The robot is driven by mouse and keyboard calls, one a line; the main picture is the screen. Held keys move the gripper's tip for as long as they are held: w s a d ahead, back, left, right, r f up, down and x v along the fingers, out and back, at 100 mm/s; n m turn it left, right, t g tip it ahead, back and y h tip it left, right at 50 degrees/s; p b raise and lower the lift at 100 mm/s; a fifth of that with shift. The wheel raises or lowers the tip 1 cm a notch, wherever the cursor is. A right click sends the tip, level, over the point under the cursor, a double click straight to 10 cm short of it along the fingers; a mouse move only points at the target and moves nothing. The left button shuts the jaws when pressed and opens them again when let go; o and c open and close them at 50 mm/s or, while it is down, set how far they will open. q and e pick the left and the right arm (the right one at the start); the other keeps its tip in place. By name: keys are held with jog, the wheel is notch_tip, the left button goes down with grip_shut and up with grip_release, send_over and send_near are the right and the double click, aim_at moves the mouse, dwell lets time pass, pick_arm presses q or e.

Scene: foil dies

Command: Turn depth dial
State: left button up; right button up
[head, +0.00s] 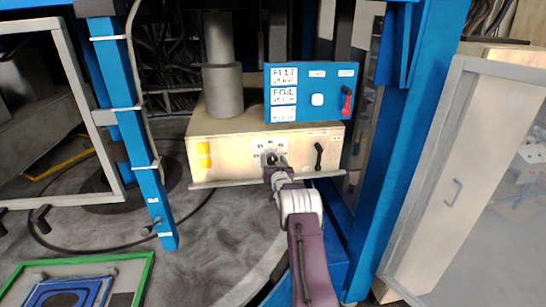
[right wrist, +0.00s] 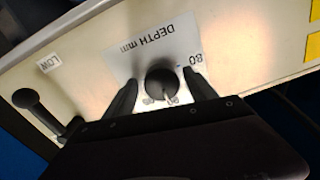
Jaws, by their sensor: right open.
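The depth dial (right wrist: 162,80) is a round black knob with a pale pointer mark, on a white label reading "DEPTH mm" with numbers such as 80, upside down in the right wrist view. It sits on the front of a cream machine box (head: 225,155). My right gripper (right wrist: 161,92) is open, with one dark finger on each side of the dial. Gaps seem to show between fingers and knob; contact is hard to judge. In the head view my right gripper (head: 276,166) covers most of the dial. My left gripper is not in view.
A black lever (head: 319,157) stands right of the dial, near a "LOW" label (right wrist: 53,62). A ledge (head: 230,183) runs under the box. Above is a blue panel (head: 312,78) with a red-handled switch (head: 346,102). Blue posts (head: 140,140) flank the machine.

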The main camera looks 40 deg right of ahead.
jog(key=shift+w, duration=0.15)
jog(key=shift+a, duration=0.1)
jog(key=c, duration=1.4)
jog(key=shift+f+n+b, duration=0.1)
jog(key=shift+n+b, duration=0.2)
jog(key=shift+b, duration=0.3)
jog(key=n+b, duration=0.6)
jog(key=b, duration=0.5)
jog(key=shift+f, duration=0.1)
jog(key=shift+r+n+b, duration=0.2)
jog(key=shift+n+b, duration=1)
jog(key=shift+b, duration=0.05)
jog(key=o, duration=1.4)
jog(key=shift+w, duration=0.1)
